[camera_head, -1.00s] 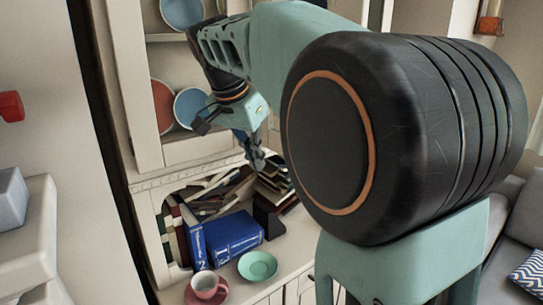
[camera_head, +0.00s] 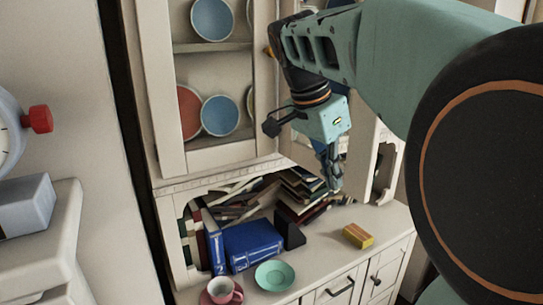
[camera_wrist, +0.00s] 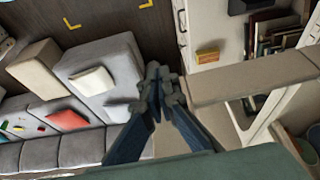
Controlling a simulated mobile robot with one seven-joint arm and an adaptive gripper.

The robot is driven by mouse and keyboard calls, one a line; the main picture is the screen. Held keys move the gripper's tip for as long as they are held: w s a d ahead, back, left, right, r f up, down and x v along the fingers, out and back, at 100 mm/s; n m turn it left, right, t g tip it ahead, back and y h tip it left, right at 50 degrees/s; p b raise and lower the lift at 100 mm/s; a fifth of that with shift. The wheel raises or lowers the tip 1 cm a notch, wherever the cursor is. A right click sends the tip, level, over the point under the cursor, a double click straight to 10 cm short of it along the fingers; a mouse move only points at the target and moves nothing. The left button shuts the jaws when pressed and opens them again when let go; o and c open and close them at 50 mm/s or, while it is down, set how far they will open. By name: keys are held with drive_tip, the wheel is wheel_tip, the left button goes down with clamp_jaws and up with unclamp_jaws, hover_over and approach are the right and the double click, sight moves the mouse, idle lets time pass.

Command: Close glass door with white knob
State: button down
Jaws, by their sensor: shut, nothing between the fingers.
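The cream cabinet has an upper part with shelves of plates. A pale frame with a vertical stile (camera_head: 265,80) borders the left shelves in the head view. A pale panel (camera_head: 362,140) to the right of my gripper looks like part of a door standing out from the cabinet, but my arm hides much of it. My gripper (camera_head: 335,185) points down in front of the cabinet, fingers together and empty. In the wrist view my gripper (camera_wrist: 158,80) is beside the end of a beige bar (camera_wrist: 250,80), probably a door frame; I cannot tell if they touch. No white knob is visible.
Blue books (camera_head: 252,243), a green saucer (camera_head: 274,275), a pink cup (camera_head: 222,289) and a yellow-orange box (camera_head: 357,236) sit on the counter (camera_head: 325,250). A grey sofa (camera_wrist: 70,145) shows in the wrist view. A red knob (camera_head: 40,119) is at left.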

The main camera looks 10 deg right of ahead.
sight(348, 177)
drive_tip(key=d, duration=0.1)
drive_tip(key=w+d+f+p, duration=0.1)
drive_tip(key=d, duration=0.1)
drive_tip(key=shift+w+d+f, duration=0.1)
drive_tip(key=shift+w+f, duration=0.05)
drive_tip(key=shift+w+d, duration=0.25)
drive_tip(key=shift+d, duration=0.3)
